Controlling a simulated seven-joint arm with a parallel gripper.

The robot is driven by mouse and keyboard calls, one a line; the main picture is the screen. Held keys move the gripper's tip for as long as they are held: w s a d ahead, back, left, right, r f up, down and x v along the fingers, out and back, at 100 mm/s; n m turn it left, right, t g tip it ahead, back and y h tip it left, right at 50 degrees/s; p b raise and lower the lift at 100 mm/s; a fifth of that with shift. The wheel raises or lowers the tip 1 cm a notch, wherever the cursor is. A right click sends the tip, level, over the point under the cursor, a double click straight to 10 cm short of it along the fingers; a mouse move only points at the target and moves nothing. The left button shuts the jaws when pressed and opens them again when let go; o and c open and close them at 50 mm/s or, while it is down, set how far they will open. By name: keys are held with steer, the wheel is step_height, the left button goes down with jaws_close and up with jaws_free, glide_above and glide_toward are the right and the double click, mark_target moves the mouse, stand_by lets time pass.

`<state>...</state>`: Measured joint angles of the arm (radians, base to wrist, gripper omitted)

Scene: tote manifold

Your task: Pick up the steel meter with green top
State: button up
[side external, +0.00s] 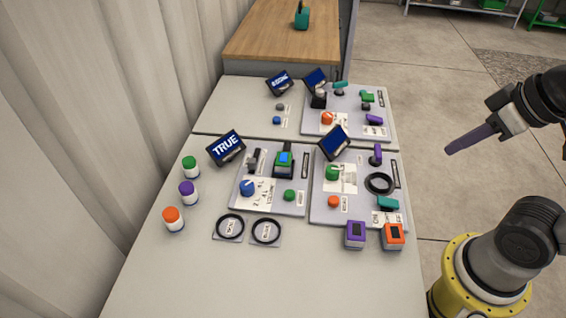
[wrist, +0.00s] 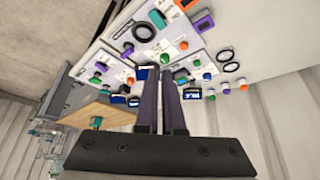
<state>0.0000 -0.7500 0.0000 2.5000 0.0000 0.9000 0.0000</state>
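A small meter with a dark body, a green top and a blue screen (side external: 284,161) stands on the left front panel in the side view. Its body material is hard to tell at this size. In the wrist view I cannot pick it out surely. My gripper (side external: 449,151) hangs in the air to the right of the table, well away from the meter. It also shows in the wrist view (wrist: 160,76), with two long dark purple fingers close together and only a thin gap between them. Nothing shows between them.
A purple meter (side external: 355,235) and an orange meter (side external: 393,236) stand at the front right. Panels with knobs, a black ring (side external: 379,175) and tilted screens crowd the table. Green, purple and orange-topped jars (side external: 173,220) line the left. The table front (side external: 260,285) is clear.

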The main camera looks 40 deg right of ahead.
steer(key=o, duration=1.2)
